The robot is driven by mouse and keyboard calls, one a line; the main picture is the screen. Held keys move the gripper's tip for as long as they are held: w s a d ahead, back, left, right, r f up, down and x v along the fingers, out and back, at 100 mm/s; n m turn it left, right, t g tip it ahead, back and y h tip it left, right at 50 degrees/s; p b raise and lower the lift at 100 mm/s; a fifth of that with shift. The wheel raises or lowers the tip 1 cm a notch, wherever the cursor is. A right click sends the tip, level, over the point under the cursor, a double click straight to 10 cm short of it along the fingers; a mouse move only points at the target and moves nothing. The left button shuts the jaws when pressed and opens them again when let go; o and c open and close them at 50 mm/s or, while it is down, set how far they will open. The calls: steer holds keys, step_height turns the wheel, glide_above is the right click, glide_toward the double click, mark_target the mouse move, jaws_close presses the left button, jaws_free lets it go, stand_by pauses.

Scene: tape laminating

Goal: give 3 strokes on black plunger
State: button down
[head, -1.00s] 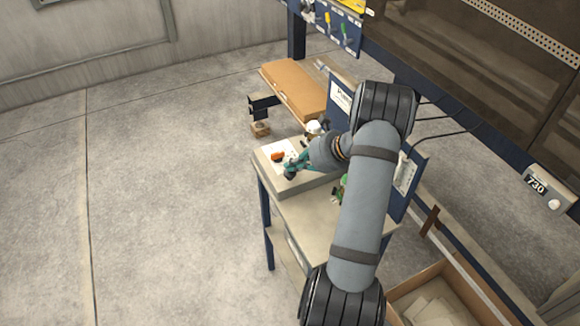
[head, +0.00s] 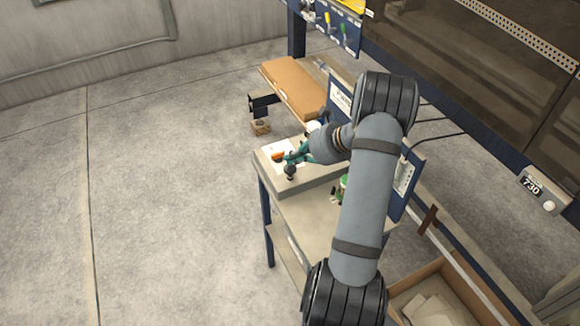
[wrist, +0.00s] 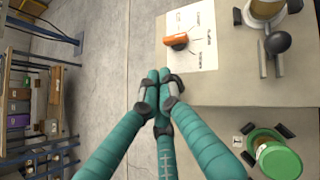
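The black plunger appears as a round black knob (wrist: 278,42) beside metal rods, at the upper right of the wrist view. It stands next to a round tan-and-white part cut by the frame edge. My gripper (wrist: 158,75) has teal fingers with dark joints, and their tips are drawn together with nothing visible between them. In the head view my gripper (head: 290,158) hangs over the near-left part of the raised grey platform (head: 318,181). The knob lies apart from the fingers, to their right in the wrist view. My arm hides part of the bench in the head view.
An orange object (wrist: 177,41) lies on a white printed sheet (wrist: 203,48), just beyond my fingertips. A green device (wrist: 272,152) stands on the lower surface beside the platform step. A blue panel and cardboard boxes surround the bench. Open floor lies to the left.

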mark_target(293, 168)
steer(key=shift+r+p, duration=1.55)
steer(key=shift+r, duration=0.85)
steer(key=c, duration=2.5)
jaws_free()
steer(key=shift+c, duration=0.2)
